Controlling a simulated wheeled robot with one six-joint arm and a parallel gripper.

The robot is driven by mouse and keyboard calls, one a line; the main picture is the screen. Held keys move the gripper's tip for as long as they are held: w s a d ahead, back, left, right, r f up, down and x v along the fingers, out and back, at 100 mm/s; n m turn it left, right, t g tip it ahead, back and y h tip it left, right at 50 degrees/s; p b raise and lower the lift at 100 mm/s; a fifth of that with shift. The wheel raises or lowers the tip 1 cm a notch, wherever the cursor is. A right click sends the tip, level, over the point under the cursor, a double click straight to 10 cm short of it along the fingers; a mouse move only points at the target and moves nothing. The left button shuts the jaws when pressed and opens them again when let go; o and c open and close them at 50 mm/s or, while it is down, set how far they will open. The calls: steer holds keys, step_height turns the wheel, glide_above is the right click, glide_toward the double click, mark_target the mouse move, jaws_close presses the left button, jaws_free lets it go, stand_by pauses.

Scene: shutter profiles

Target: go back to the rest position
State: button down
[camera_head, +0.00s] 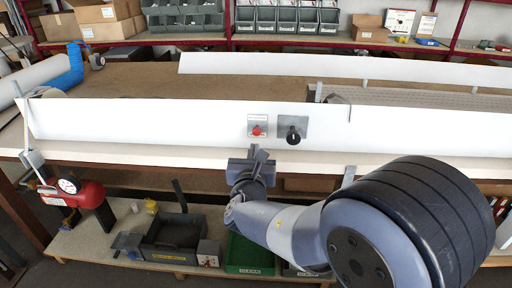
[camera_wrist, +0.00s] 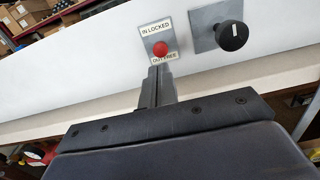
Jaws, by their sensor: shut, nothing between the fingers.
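My gripper (camera_head: 257,152) is raised in front of the long white panel (camera_head: 180,122), just below the controls on it. Its two fingers are together with nothing between them. In the wrist view my gripper (camera_wrist: 158,68) points at the panel, its tips just under a red button (camera_wrist: 160,49). The button sits on a plate labelled "IN LOCKED" and "OUT FREE". I cannot tell whether the tips touch the plate. A black knob (camera_wrist: 231,36) on a grey plate is to the right. The red button (camera_head: 257,131) and the black knob (camera_head: 293,136) also show in the head view.
A bench edge (camera_head: 120,150) runs below the panel. A lower shelf holds a red tank with a gauge (camera_head: 75,190), a grey tray (camera_head: 172,236) and a green bin (camera_head: 248,254). Grey bins (camera_head: 288,18) and cardboard boxes (camera_head: 100,20) stand on the back shelves.

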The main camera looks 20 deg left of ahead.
steer(key=v, duration=0.7)
